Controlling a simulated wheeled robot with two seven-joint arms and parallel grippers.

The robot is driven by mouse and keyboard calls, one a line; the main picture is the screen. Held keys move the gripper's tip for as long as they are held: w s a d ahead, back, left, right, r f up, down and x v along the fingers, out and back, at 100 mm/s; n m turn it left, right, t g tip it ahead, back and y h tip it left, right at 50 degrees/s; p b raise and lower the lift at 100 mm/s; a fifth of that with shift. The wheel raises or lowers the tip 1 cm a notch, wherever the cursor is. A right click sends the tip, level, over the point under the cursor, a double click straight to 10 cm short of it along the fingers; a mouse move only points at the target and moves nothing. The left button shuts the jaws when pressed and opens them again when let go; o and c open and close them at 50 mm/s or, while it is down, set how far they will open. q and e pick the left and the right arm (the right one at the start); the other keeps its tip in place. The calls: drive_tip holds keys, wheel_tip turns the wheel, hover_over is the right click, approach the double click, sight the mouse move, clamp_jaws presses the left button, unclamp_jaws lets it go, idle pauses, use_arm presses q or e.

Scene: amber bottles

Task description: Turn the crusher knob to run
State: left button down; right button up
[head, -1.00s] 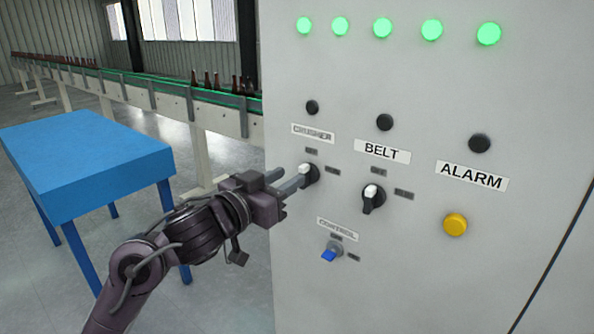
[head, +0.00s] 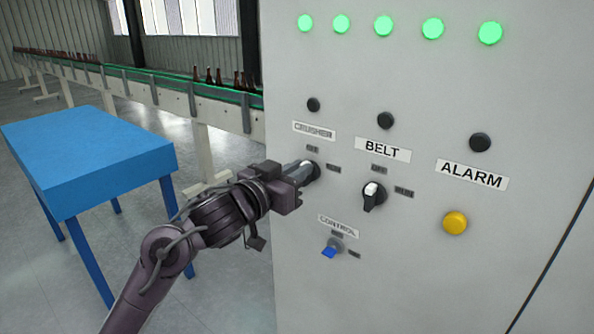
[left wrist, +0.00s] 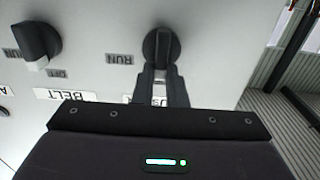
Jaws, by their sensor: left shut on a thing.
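The crusher knob (head: 311,172) is a black rotary switch on the grey panel, below the "CRUSHER" label (head: 314,131). A small label sits above it and another to its right. In the left wrist view the crusher knob (left wrist: 161,46) has its grip upright in the picture, with a "RUN" label (left wrist: 119,59) to its left. My left gripper (head: 303,171) is shut on this knob; in the left wrist view its fingers (left wrist: 160,84) reach to the knob's lower part and hide some of it. My right gripper is not in view.
The belt knob (head: 372,196), a blue control key switch (head: 330,251) and a yellow alarm button (head: 455,223) are close by on the panel (head: 400,290). Green lamps (head: 383,26) glow above. A blue table (head: 85,150) stands left, before a conveyor (head: 160,91) with bottles.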

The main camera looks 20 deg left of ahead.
use_arm(q)
drive_tip(key=shift+m, duration=0.3)
drive_tip(key=shift+s+d+f+m+b, duration=0.1)
drive_tip(key=shift+d+f+m+b, duration=0.15)
drive_tip(key=shift+m+b, duration=1.15)
drive_tip(key=shift+s+d+f+m+b, duration=0.1)
drive_tip(key=shift+d+m+b, duration=0.2)
drive_tip(key=shift+m, duration=2.1)
drive_tip(key=shift+s+d+f+m+b, duration=0.1)
drive_tip(key=shift+d+f+m+b, duration=0.15)
drive_tip(key=shift+m+b, duration=1.1)
drive_tip(key=shift+m+p, duration=0.5)
drive_tip(key=shift+m, duration=0.15)
drive_tip(key=c, duration=1.5)
unclamp_jaws()
drive_tip(key=shift+r, duration=0.1)
drive_tip(key=shift+o, duration=0.2)
drive_tip(key=shift+s, duration=0.1)
